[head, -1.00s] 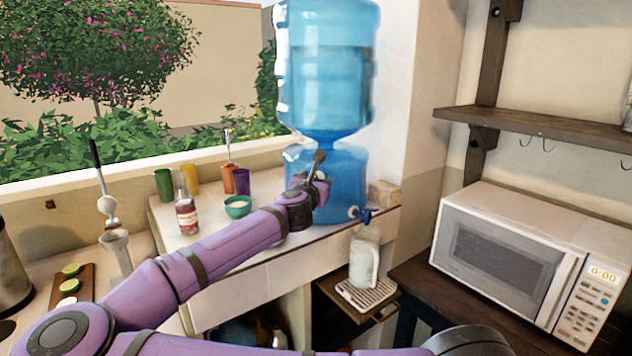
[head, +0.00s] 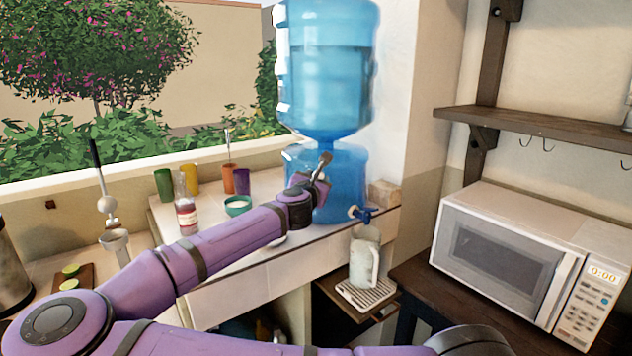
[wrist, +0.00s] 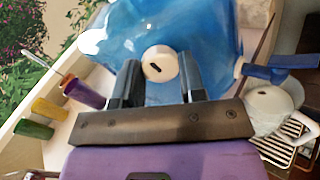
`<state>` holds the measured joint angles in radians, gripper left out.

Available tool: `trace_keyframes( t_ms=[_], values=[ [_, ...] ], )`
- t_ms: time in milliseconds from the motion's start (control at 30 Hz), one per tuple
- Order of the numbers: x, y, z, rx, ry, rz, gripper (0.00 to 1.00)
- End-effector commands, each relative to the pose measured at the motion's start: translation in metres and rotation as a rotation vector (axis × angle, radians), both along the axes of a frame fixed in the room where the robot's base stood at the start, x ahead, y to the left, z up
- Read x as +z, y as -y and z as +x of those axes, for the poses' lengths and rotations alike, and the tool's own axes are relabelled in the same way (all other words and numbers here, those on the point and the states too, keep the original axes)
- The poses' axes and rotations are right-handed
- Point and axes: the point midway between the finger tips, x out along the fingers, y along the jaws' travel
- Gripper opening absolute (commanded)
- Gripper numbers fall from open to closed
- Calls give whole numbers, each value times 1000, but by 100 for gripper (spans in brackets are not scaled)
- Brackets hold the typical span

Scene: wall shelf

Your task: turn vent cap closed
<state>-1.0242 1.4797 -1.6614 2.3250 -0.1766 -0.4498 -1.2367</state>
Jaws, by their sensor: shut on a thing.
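The vent cap (wrist: 161,63) is a round white disc with a short dark slot, on the blue water jug (head: 328,80). In the wrist view its slot lies near level, tilted slightly down to the right. My gripper (wrist: 158,76) has one dark finger on each side of the cap and is shut on it. In the head view my arm reaches across the counter to the lower part of the jug, and the wrist hides the cap. The jug's lower part fills the upper wrist view (wrist: 215,40).
A blue tap (head: 362,214) sits right of my wrist, above a white pitcher (head: 364,262) on a slatted tray. Coloured cups, a bottle (head: 186,215) and a green bowl (head: 238,205) stand left of my wrist. A microwave (head: 510,260) is at the right.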

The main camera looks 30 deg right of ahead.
Motion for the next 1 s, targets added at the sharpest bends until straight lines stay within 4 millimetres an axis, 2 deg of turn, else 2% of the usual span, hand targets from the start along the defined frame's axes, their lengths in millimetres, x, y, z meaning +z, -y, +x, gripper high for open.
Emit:
trace_keyframes(
  t_ms=[1000],
  values=[
    [3, 1, -1, -3, 653, 700, 14]
  ],
)
